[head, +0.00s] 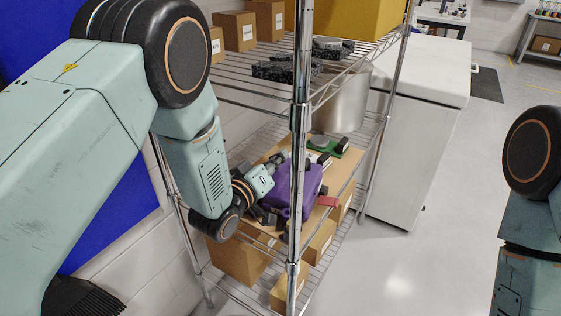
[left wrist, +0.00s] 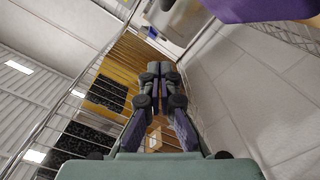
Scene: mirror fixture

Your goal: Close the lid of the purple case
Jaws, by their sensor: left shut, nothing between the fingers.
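The purple case (head: 308,187) sits on the lower level of the wire rack, partly hidden behind a chrome post. Its tall purple side faces me; I cannot tell the lid's exact angle. A purple part of it (left wrist: 262,8) also shows at the top right of the left wrist view. My left gripper (head: 279,159) is at the left side of the case, close to its upper edge; contact cannot be told. In the left wrist view its fingers (left wrist: 160,68) are shut together and empty. My right arm shows at the right edge, its gripper out of view.
The chrome post (head: 301,110) stands in front of the case. Behind the case are a green item (head: 335,147) and a metal pot (head: 345,105). A red item (head: 328,201) is at its right. Cardboard boxes (head: 238,262) lie below. A white cabinet (head: 412,150) stands right; the floor there is clear.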

